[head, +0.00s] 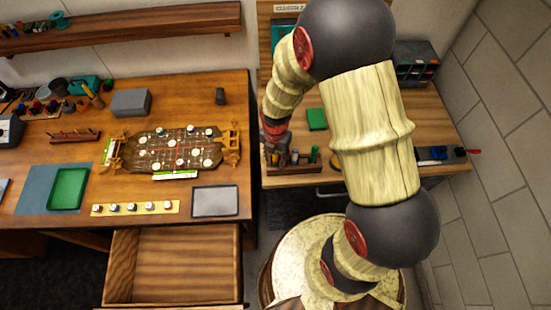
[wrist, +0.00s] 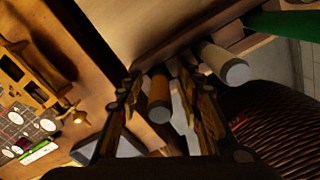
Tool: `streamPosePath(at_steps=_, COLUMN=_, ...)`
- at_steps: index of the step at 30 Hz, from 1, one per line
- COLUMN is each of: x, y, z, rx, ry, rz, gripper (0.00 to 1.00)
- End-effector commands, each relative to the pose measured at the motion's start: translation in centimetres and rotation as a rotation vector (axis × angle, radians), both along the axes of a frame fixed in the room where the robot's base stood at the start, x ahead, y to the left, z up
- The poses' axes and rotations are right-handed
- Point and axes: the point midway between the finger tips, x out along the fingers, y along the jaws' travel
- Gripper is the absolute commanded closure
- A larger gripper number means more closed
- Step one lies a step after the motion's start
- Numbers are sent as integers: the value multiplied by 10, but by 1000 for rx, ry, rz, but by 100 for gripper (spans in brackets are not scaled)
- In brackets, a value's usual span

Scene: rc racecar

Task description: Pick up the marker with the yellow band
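In the wrist view, a cylindrical marker (wrist: 158,94) with a yellow-orange body or band and a pale grey round end lies between the two fingers of my gripper (wrist: 158,78). The fingers stand on either side of it, and a gap shows beside the left finger. My gripper looks open around the marker; contact is not clear. A second, cream-white marker (wrist: 220,62) sits just right of the right finger. In the head view, my arm reaches down to a wooden holder (head: 292,168) at the right desk's front, and the fingertips are hard to make out.
Dark and green upright items (head: 313,154) stand in the holder. A green block (head: 317,119) lies behind it on the desk. A dark drawer organizer (head: 415,62) is at the back right. The left workbench carries a game-like board (head: 167,150) and trays; its drawer (head: 172,264) is open.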

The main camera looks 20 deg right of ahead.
Motion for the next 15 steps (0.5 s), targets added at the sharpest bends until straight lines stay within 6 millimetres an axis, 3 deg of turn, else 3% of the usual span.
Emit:
streamPosePath(at_steps=3, x=0, y=0, z=0, rx=0, ry=0, rz=0, gripper=64)
streamPosePath(at_steps=15, x=0, y=0, z=1, rx=0, ry=0, rz=0, gripper=87)
